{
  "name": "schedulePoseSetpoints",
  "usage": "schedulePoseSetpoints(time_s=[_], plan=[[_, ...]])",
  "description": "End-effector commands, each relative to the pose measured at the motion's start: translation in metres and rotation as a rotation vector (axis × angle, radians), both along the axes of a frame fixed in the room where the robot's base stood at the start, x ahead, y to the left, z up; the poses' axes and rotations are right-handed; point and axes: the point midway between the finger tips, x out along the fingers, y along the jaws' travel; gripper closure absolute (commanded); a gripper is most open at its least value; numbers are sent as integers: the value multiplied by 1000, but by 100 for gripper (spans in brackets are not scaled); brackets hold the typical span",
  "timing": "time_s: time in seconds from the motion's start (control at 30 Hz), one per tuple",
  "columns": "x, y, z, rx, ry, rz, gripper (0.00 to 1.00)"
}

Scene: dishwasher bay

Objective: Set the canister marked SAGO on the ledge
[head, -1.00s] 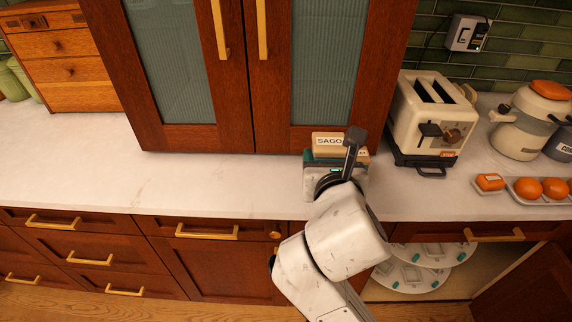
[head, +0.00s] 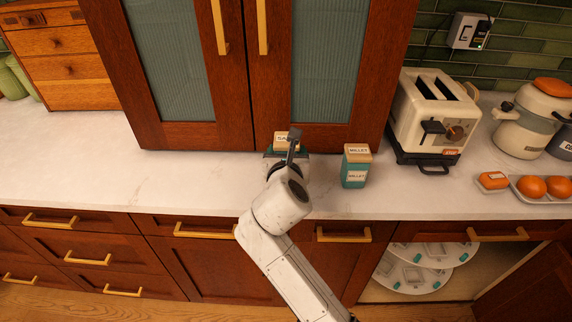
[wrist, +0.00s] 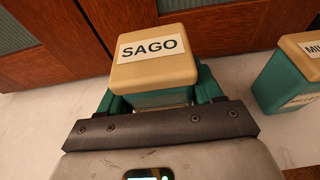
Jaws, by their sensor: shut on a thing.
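The SAGO canister (wrist: 154,62) has a tan lid with a white label and a teal body. My gripper (wrist: 160,100) is shut on it, with a teal finger on each side of the body. In the head view the canister (head: 281,138) is in front of the cabinet doors, partly hidden by my arm. I cannot tell whether its base touches the counter. I cannot make out which surface is the ledge.
A teal MILLET canister (head: 356,166) stands on the white counter (head: 90,165) to the right of my gripper. The glass-doored cabinet (head: 190,135) is close behind. A toaster (head: 432,115) stands farther right. The counter to the left is clear.

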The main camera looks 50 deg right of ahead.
Motion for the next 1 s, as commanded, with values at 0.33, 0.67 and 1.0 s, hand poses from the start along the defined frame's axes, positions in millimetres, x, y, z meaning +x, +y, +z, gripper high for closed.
schedulePoseSetpoints(time_s=[0.33, 0.67, 1.0], plan=[[4, -1, -35, -1, -1, 0, 74], [4, -1, -37, -1, 0, 0, 74], [4, -1, -38, 0, 0, 0, 9]])
